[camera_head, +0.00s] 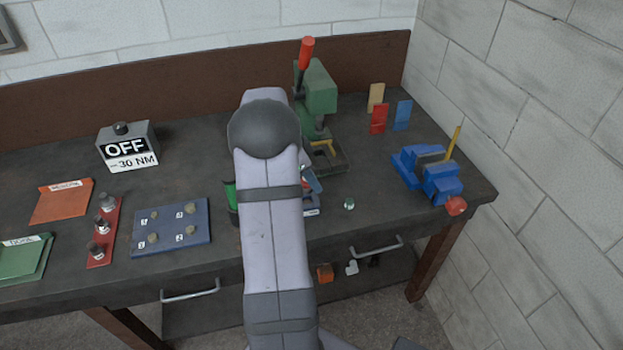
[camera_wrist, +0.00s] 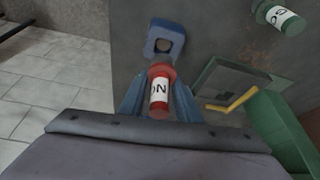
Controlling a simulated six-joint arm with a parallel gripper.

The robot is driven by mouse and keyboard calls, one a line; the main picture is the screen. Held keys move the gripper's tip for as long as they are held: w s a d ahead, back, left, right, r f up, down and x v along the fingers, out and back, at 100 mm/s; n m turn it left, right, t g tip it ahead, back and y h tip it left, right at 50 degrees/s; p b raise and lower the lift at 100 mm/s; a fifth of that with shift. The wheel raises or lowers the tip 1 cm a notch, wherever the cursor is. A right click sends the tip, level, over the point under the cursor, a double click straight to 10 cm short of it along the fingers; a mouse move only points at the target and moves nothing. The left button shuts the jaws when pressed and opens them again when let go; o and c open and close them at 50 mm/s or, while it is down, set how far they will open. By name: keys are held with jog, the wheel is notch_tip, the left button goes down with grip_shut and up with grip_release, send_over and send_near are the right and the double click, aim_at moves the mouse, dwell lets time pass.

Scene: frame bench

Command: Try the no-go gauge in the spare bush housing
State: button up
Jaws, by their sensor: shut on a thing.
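The no-go gauge is a red cylinder with a white label (camera_wrist: 159,92), seen in the wrist view. My gripper (camera_wrist: 160,88) is shut on it, with a blue-grey finger at each side. A blue block with a dark hole (camera_wrist: 166,33), which looks like a bush housing, lies just beyond the gauge's far end. I cannot tell whether the gauge tip is in the hole or only in front of it. A green gauge with a white label (camera_wrist: 284,19) lies at the wrist view's top right. In the head view my arm hides the gauge and most of my gripper.
A green press (camera_head: 318,90) stands behind my arm. A blue vise (camera_head: 427,172) is at the right. A blue plate with several studs (camera_head: 170,232) and a grey OFF box (camera_head: 128,145) are at the left. The front table edge is near my arm.

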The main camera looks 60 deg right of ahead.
aim_at(311, 190)
jog(key=shift+f+b, duration=1.3)
jog(key=shift+f, duration=0.45)
jog(key=shift+f+b, duration=0.5)
jog(key=shift+b, duration=0.25)
dwell(0.5)
jog(key=shift+a, duration=0.1)
dwell(0.7)
